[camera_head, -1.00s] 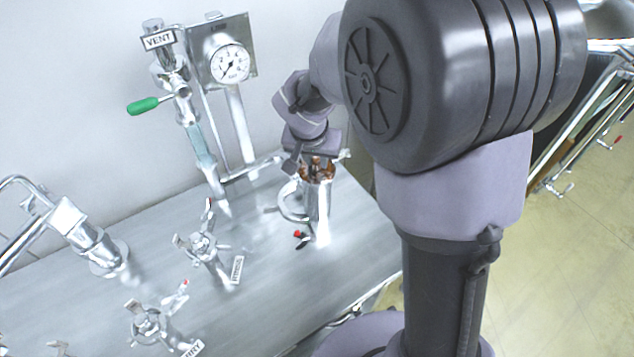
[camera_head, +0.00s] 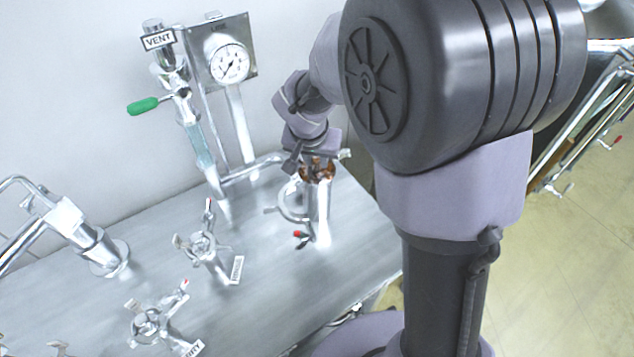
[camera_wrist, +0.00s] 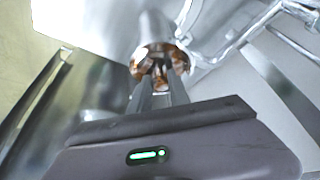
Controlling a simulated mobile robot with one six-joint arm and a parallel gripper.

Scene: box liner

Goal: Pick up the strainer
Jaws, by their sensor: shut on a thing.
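The strainer appears as a copper-brown piece (camera_head: 319,169) at the mouth of an upright shiny steel cylinder (camera_head: 319,215). It also shows in the wrist view (camera_wrist: 150,54), inside and around the cylinder's opening. My gripper (camera_wrist: 161,72) points down into that opening, its fingers close together and shut on the copper-brown piece. In the head view my gripper (camera_head: 317,160) is directly above the cylinder, and the fingertips are hard to make out. The lower part of the strainer is hidden in the cylinder.
A curved side pipe (camera_head: 289,203) joins the cylinder. Left of it stand valves (camera_head: 202,246) on the grey bench (camera_head: 270,290). Behind are a gauge (camera_head: 230,64), a green-handled valve (camera_head: 143,106) and a horizontal pipe. The bench edge drops to the floor on the right.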

